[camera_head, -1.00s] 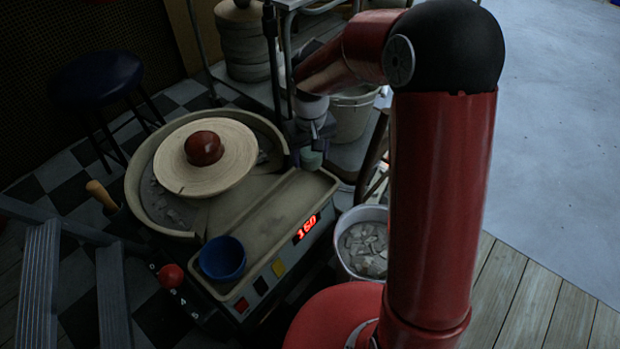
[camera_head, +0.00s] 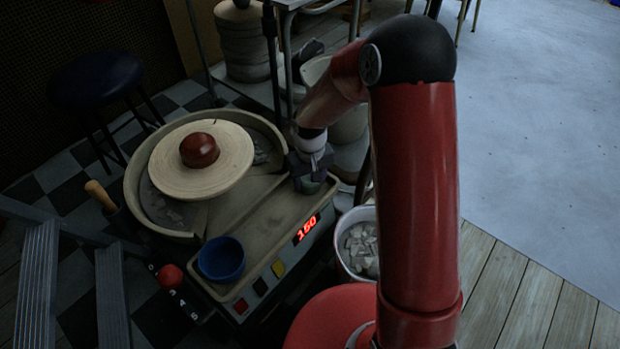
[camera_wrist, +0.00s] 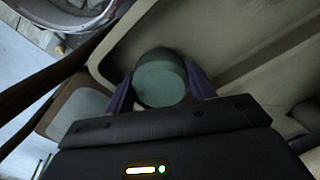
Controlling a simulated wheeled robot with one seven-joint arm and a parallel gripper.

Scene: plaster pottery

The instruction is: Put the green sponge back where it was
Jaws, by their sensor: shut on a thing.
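The green sponge (camera_wrist: 160,78) is a round, dull green piece held between the two fingers of my gripper (camera_wrist: 160,92) in the wrist view. In the head view my gripper (camera_head: 312,178) is at the far right end of the wheel's tray (camera_head: 262,216), and a bit of the sponge (camera_head: 310,186) shows under it. In the wrist view the tray's pale floor and rim (camera_wrist: 125,40) lie behind the sponge. I cannot tell whether the sponge touches the tray.
A blue bowl (camera_head: 221,259) stands at the near end of the tray. A reddish-brown ball of clay (camera_head: 199,150) sits on the wheel head (camera_head: 230,174). A white bucket of scraps (camera_head: 342,262) stands right of the wheel. The middle of the tray is clear.

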